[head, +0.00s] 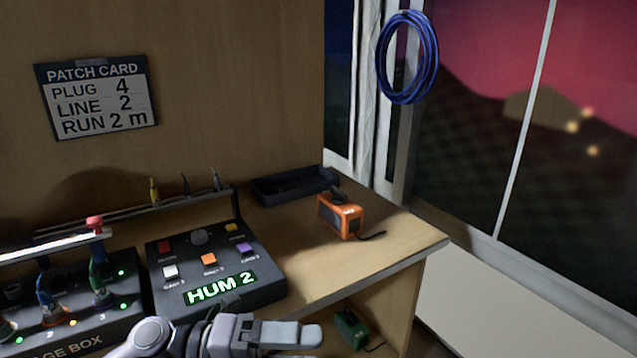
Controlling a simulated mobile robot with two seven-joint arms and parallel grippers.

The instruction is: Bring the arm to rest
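One grey arm of mine enters along the bottom edge from the lower left. I take it as my left one. Its gripper (300,335) points right, in front of the desk's front edge. I see it from the side with its fingers overlapping, so whether they are apart or shut is unclear. No object shows in it. It appears below the dark console (215,262), whose green display reads HUM 2; whether they touch cannot be told. My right gripper is not in view.
The stage box (85,335) with plugged cables is at lower left. An orange device (341,216) and a dark tray (295,186) sit on the desk's right part. A green device (351,327) lies on the shelf below. A blue cable coil (408,57) hangs at upper right. A patch card (97,97) is on the wall.

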